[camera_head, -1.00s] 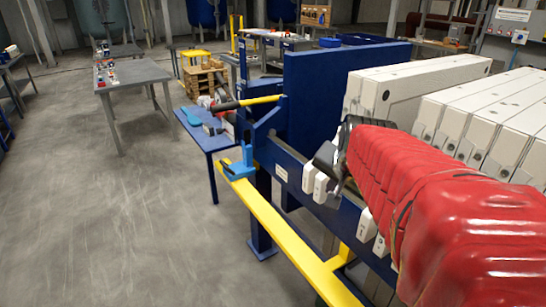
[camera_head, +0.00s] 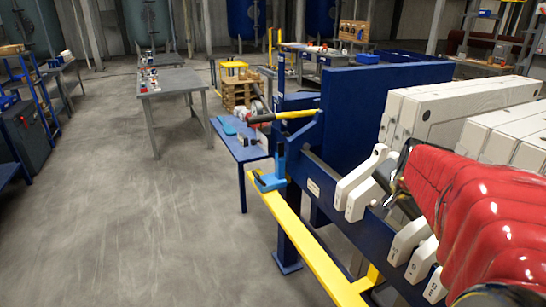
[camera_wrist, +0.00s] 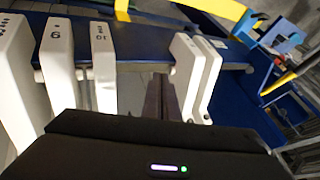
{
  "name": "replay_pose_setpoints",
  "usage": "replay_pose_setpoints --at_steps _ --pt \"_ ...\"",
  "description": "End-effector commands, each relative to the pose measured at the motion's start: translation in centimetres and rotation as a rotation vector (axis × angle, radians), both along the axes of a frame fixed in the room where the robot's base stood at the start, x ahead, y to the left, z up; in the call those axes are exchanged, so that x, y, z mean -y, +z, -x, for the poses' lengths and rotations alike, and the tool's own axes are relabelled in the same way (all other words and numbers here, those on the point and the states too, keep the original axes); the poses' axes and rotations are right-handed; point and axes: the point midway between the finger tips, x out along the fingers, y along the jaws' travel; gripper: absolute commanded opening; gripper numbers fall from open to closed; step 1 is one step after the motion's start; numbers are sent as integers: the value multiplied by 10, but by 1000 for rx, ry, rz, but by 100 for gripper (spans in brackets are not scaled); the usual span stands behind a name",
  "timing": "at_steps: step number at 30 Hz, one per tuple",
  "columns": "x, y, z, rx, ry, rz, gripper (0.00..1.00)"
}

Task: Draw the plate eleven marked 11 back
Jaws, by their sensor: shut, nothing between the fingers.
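White plate handles rest along the blue side rail (camera_head: 320,188). In the wrist view, one handle (camera_wrist: 103,65) bears a mark like 10, and the handle beside it (camera_wrist: 58,70) bears a 9 or 6. Past a gap, two handles stand close together: a nearer one (camera_wrist: 184,65) and a farther one (camera_wrist: 207,75). They also show in the head view (camera_head: 365,198). No number shows on either, so I cannot tell which is plate eleven. My gripper (camera_head: 386,178) is shut and empty. Its dark fingers (camera_wrist: 160,98) point into the gap, beside the nearer handle; contact is unclear.
The blue end plate (camera_head: 365,105) stands beyond the pair, with a blue bracket (camera_head: 270,180) and yellow bar (camera_head: 310,245) along the press side. White plates (camera_head: 440,110) fill the right. Grey floor (camera_head: 130,220) is open at left.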

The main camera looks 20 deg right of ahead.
Motion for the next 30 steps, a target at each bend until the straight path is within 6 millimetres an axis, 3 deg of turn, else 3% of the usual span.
replay_pose_setpoints --at_steps 18,24,30 --pt "25 -63 -38 -2 0 -2 0" --pt "22 -60 -67 -1 4 1 0" --pt "21 -60 -77 -1 2 1 0"
